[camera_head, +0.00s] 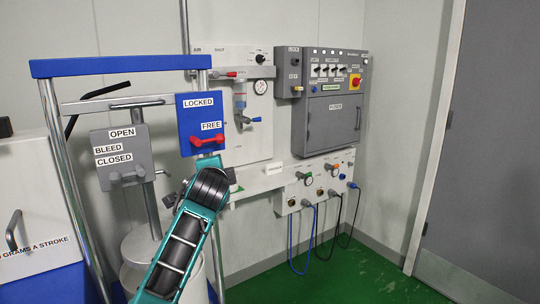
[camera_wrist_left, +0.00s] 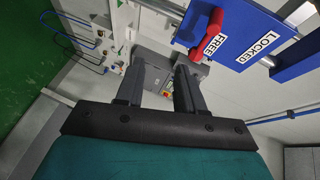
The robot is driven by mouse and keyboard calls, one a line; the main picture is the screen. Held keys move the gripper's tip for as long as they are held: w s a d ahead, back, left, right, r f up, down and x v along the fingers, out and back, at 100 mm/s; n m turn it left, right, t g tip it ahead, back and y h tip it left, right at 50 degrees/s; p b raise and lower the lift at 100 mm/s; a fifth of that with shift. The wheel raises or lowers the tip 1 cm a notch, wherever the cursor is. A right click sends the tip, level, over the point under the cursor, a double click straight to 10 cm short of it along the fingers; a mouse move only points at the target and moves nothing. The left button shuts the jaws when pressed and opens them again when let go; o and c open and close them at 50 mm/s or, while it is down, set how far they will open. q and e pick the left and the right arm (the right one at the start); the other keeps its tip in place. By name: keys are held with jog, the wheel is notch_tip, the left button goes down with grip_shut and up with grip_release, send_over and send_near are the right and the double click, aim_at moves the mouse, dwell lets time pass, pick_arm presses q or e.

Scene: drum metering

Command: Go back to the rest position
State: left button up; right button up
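My left gripper (camera_wrist_left: 162,68) is open in the left wrist view, its two dark fingers apart with nothing held between them. In the head view my teal left arm rises from the bottom, and its wrist hides most of the gripper. The red lever (camera_head: 207,140) sits just above it on a blue plate (camera_head: 190,110) marked LOCKED and FREE, beside the FREE label. In the left wrist view the red lever (camera_wrist_left: 208,38) is right of and above the fingertips, apparently apart from them. My right gripper is in neither view.
A grey control box (camera_head: 332,128) and a white panel with hoses (camera_head: 316,184) are on the wall. Green floor (camera_head: 370,282) is clear at right.

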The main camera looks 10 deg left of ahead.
pick_arm(q)
jog(key=s+f+n+g+h, duration=0.1)
jog(key=s+f, duration=0.3)
jog(key=f, duration=0.4)
jog(key=s+d+f+n+h, duration=0.1)
jog(key=s+f+n, duration=0.1)
jog(key=s+f, duration=0.45)
jog(key=s+f+n+g+h, duration=0.1)
jog(key=s+f, duration=0.1)
jog(key=f, duration=0.7)
jog(key=s+f+n+g+h, duration=0.1)
jog(key=s+f+n, duration=0.2)
jog(key=s, duration=0.9)
jog(key=s+f+n+g+h, duration=0.1)
jog(key=s+f+n, duration=0.2)
jog(key=s+f, duration=0.6)
jog(key=s+d, duration=0.1)
jog(key=s, duration=0.3)
jog(key=shift+f+n, duration=0.4)
